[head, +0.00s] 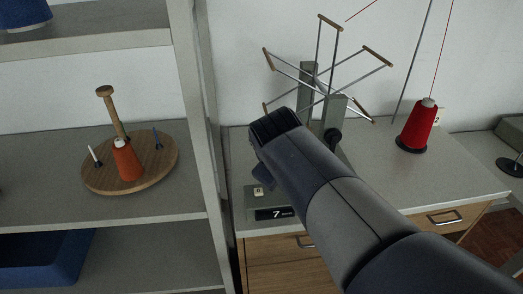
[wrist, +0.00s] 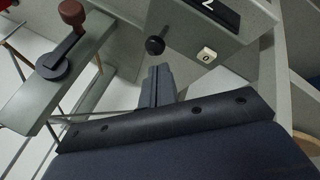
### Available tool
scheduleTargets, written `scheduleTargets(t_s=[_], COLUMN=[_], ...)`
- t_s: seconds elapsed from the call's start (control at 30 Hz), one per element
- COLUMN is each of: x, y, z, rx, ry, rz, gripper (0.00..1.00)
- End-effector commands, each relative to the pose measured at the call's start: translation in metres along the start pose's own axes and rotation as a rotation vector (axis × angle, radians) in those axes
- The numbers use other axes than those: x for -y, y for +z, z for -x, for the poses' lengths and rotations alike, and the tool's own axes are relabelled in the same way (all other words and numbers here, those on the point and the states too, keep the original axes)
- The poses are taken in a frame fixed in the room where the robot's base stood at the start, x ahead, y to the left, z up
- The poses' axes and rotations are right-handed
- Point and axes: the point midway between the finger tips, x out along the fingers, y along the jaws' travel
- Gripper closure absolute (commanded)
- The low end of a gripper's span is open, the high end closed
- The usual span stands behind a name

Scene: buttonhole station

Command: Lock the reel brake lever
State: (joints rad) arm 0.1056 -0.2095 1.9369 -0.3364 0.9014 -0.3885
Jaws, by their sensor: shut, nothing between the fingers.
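The reel (head: 322,82), with thin metal arms and brown end pegs, stands between two grey posts on the bench. In the wrist view, a black ball knob (wrist: 155,45) on a thin stem, which looks like the brake lever, stands just beyond my fingertips. I see a gap between knob and fingers in the picture, but cannot judge the depth. My gripper (wrist: 158,70) is shut and empty. In the head view my arm hides most of the gripper and the lever. A crank with a brown handle (wrist: 72,12) and black hub (wrist: 52,66) is on the post at left.
A counter display (head: 273,213) and a small white button (head: 258,191) are at the bench front; the button also shows in the wrist view (wrist: 207,55). A red thread cone (head: 418,126) stands right. A shelf (head: 45,165) at left holds a round wooden stand (head: 160,165).

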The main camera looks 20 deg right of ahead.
Motion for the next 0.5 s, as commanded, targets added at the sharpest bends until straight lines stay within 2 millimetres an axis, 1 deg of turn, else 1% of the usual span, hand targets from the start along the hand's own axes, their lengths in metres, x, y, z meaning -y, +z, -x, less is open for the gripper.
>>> scheduleTargets(t_s=[0.17, 0.5], x=[-0.001, -0.004], y=[-0.001, -0.008], z=[0.000, -0.012], rx=[0.002, 0.002], ry=[-0.001, -0.002], rz=[0.000, 0.000], gripper=[1.00, 1.00])
